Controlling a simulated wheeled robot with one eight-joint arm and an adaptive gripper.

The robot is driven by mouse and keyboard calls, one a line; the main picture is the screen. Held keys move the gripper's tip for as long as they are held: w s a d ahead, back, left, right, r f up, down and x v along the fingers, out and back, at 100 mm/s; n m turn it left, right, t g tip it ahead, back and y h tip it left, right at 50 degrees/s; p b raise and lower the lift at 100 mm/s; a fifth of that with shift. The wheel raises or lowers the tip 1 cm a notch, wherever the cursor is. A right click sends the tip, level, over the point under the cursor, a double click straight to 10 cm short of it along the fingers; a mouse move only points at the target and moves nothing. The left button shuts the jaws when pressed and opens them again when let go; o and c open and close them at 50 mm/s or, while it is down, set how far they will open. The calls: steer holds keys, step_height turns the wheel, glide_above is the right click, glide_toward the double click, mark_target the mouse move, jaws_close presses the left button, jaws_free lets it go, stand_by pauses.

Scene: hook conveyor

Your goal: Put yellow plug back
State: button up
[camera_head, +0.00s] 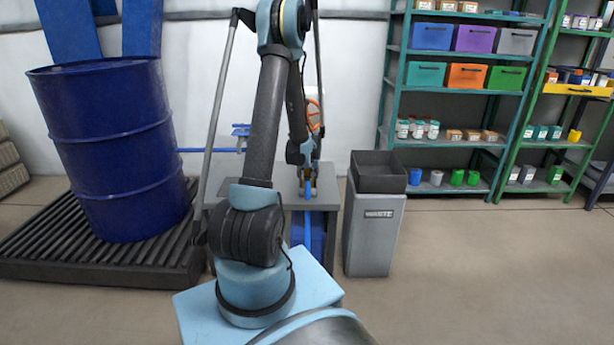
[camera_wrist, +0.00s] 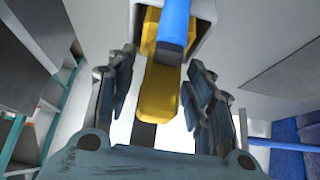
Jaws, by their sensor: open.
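The yellow plug (camera_wrist: 157,95) shows in the wrist view, with a blue cable (camera_wrist: 175,22) running over its upper part. Its far end is at a pale housing (camera_wrist: 207,10); I cannot tell how far it sits in. My gripper (camera_wrist: 161,68) is open, with one finger on each side of the plug and visible gaps between. In the head view my gripper (camera_head: 306,178) is low over the grey cabinet (camera_head: 329,197), and the blue cable (camera_head: 308,228) hangs below it. The plug is too small to make out clearly there.
A grey waste bin (camera_head: 372,235) stands right of the cabinet. A blue drum (camera_head: 112,150) on a dark slatted pallet (camera_head: 90,262) is at left. Teal and green shelves (camera_head: 465,95) stand at the back right. The floor at right is clear.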

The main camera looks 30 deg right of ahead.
steer(key=shift+v, duration=6.1)
steer(key=s+a+r+n+y, duration=0.1)
steer(key=s+a+r, duration=0.15)
steer(key=a, duration=0.65)
steer(key=s+a+r+n+g+y, duration=0.1)
steer(key=a+r, duration=0.2)
steer(key=a, duration=0.6)
steer(key=s+a+r+n, duration=0.1)
steer(key=s+a+r, duration=0.15)
steer(key=a, duration=0.65)
steer(key=s+a+f+n+g, duration=0.1)
steer(key=s+a, duration=0.6)
steer(key=s, duration=0.2)
steer(key=s+a+f+n+g+y, duration=0.1)
steer(key=s+a+n, duration=0.1)
steer(key=s+a, duration=0.6)
steer(key=s, duration=0.2)
steer(key=shift+s+f+n, duration=0.3)
steer(key=shift+s+f, duration=0.05)
